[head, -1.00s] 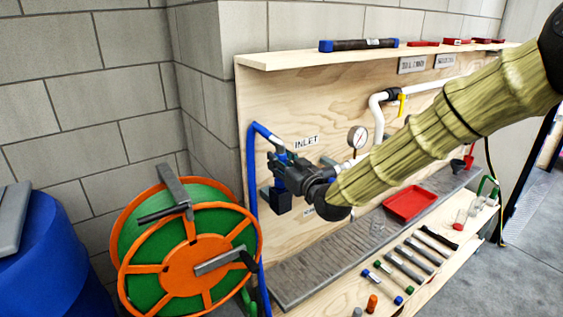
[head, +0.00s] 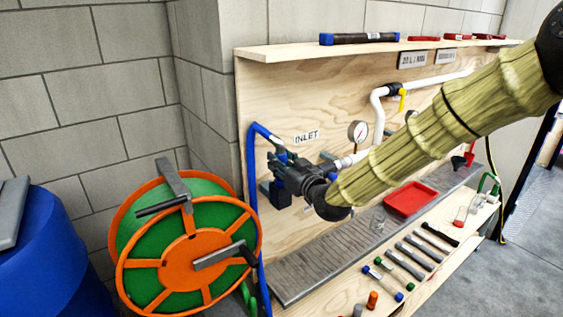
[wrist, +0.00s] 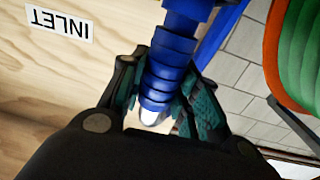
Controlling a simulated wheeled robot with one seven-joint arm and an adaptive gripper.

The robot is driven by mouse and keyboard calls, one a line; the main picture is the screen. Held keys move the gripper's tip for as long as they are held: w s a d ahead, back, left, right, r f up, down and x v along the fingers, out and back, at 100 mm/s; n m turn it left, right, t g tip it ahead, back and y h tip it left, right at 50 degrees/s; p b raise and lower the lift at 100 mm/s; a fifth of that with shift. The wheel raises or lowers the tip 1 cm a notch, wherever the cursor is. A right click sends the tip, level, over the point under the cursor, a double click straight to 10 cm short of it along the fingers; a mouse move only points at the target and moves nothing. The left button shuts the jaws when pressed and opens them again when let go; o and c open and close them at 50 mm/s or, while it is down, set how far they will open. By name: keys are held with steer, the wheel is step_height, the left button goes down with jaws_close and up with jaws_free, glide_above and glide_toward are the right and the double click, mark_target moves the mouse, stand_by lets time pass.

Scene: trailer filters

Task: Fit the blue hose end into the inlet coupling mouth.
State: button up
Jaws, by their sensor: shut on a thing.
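My gripper (head: 283,168) is at the left end of the wooden panel, below and left of the INLET label. It is shut on the blue hose end, a ribbed blue piece (wrist: 158,82) held between the two fingers in the wrist view. A pale tip (wrist: 150,117) shows at its lower end there. The blue hose (head: 251,180) rises along the panel's left edge and bends over to my gripper. A white pipe with a metal fitting (head: 345,162) shows just right of my gripper. The inlet coupling mouth is not clearly visible; my gripper and arm cover that area.
A green and orange reel (head: 190,250) stands close on the left, beside a blue drum (head: 55,260). A gauge (head: 357,131) and yellow-handled valve (head: 395,91) are on the panel. A red tray (head: 411,199) and several tools lie below. A shelf (head: 285,55) runs above.

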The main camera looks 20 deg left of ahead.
steer(key=shift+f+b, duration=0.45)
steer(key=shift+f, duration=0.2)
steer(key=o, duration=1.2)
steer(key=v, duration=1.2)
